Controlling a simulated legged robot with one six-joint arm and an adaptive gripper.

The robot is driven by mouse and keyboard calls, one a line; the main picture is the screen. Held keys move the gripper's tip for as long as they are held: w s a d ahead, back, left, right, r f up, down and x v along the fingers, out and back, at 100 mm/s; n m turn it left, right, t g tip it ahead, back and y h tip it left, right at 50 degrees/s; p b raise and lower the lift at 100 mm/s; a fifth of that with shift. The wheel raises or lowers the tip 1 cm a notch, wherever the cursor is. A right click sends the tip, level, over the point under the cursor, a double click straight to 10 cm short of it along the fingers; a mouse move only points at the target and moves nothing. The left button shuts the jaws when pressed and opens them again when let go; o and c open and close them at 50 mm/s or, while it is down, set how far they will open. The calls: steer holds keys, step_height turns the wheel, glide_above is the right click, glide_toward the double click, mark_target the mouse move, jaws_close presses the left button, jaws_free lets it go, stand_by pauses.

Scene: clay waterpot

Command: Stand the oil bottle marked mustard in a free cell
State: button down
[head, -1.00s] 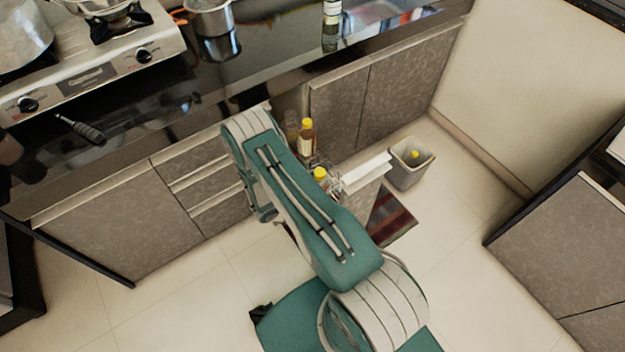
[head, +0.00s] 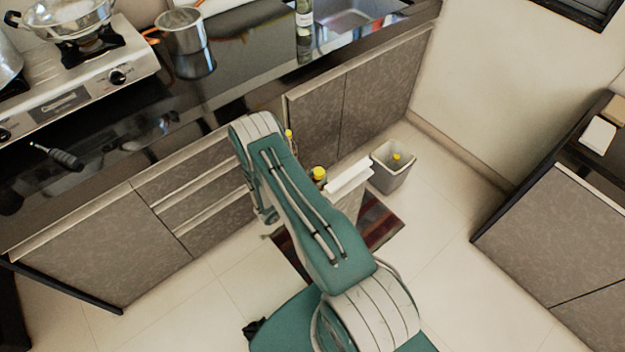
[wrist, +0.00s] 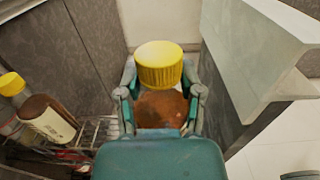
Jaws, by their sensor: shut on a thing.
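My gripper (wrist: 160,108) is shut on a yellow-capped bottle (wrist: 159,66) with a brown body, upright in the wrist view. Its label is not visible. In the head view my arm hides the gripper; a yellow cap (head: 319,175) beside the arm appears to be the held bottle's. A second yellow-capped bottle (wrist: 46,118), brown with a pale label too small to read, leans in the picture at the left of the wrist view. It stands by a wire rack (wrist: 98,132). Its cap (head: 289,134) shows partly behind my arm. The rack's cells are mostly hidden.
A pale drawer front (head: 349,177) stands close right of the held bottle; it also shows in the wrist view (wrist: 262,50). A grey bin (head: 390,176) with a yellow-topped item stands beyond it. Grey cabinet doors (wrist: 55,45) are at left. Floor in front is open.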

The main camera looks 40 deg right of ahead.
steer(key=d+f, duration=0.5)
steer(key=shift+w+f, duration=0.15)
steer(key=shift+w, duration=0.05)
stand_by(1.0)
stand_by(0.5)
steer(key=shift+c, duration=0.8)
jaws_free()
steer(key=s+a, duration=0.1)
steer(key=a, duration=1.1)
